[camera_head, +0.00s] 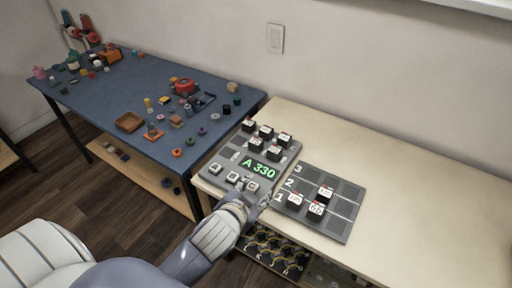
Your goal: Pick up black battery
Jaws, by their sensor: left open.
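Several black batteries with white labelled tops stand on the back part of a grey board (226,160), one of them at the back left (248,126). More black batteries stand on the dark numbered tray (338,228) to the right: one in the row marked 2 (325,194), and two in the row marked 1, a left one (294,202) and a right one (316,211). My left gripper (260,200) is open at the front right corner of the board, close to the tray's left edge. Its fingers are small and partly hidden by my wrist. My right gripper is out of view.
The board has a green display reading A 330 (262,168) and light buttons (233,178) at its front. A blue table (90,95) with many small coloured items stands to the left. The pale tabletop (430,205) is clear at the right.

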